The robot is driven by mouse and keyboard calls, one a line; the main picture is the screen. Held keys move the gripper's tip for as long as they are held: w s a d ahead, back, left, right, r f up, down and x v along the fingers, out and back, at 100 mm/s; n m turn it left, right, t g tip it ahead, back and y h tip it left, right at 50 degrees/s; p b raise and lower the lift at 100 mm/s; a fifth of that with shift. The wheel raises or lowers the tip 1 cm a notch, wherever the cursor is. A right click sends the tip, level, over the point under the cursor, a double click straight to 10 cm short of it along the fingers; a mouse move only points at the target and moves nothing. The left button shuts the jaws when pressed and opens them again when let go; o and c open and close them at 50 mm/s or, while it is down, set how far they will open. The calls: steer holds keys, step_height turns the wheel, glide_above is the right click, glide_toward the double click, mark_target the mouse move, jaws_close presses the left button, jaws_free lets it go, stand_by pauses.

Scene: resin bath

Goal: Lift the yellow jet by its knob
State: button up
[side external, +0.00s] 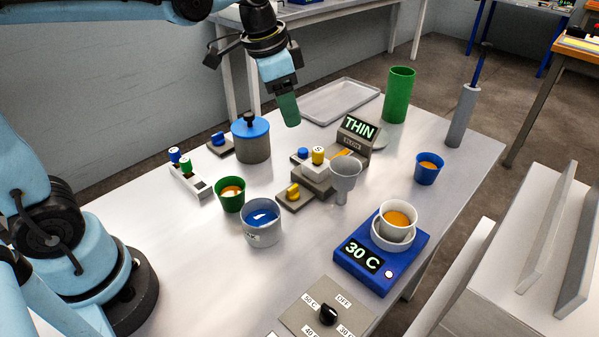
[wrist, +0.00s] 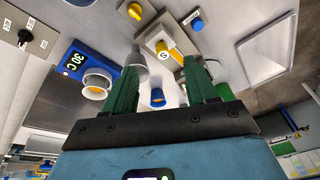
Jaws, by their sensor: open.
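The yellow jet (side external: 318,155) stands upright in the grey device with the THIN display, its round knob on top marked with an S. In the wrist view the yellow jet (wrist: 163,49) shows between and beyond my fingertips, with its marked top towards the camera. My gripper (side external: 291,122) has green fingers and hangs in the air above and behind the jet, apart from it. In the wrist view my gripper (wrist: 161,66) is open, with its two fingers well apart and nothing between them.
A blue knob (side external: 302,153) sits beside the jet, and a grey funnel (side external: 345,174) stands in front. Nearby are a blue-lidded pot (side external: 251,139), a green cup (side external: 230,194), a jet rack (side external: 189,180), a blue cup (side external: 429,169) and a tall green cylinder (side external: 398,95).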

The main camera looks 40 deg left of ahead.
steer(key=w+d+m+g, duration=0.1)
steer(key=w+m+g, duration=0.1)
steer(key=w, duration=0.2)
steer(key=m, duration=0.1)
glide_above(318, 149)
steer(key=s, duration=0.1)
step_height(318, 149, down, 7)
steer(key=shift+a+f, duration=0.15)
steer(key=shift+f, duration=0.05)
steer(key=shift+w+d+f, duration=0.1)
steer(key=shift+w+f, duration=0.05)
steer(key=shift+f, duration=0.75)
steer(key=shift+w+d+f, duration=0.1)
steer(key=shift+w+f, duration=0.05)
steer(key=shift+f, duration=0.7)
steer(key=shift+w+f, duration=0.15)
steer(key=shift+f, duration=0.75)
jaws_close()
steer(key=shift+r, duration=0.1)
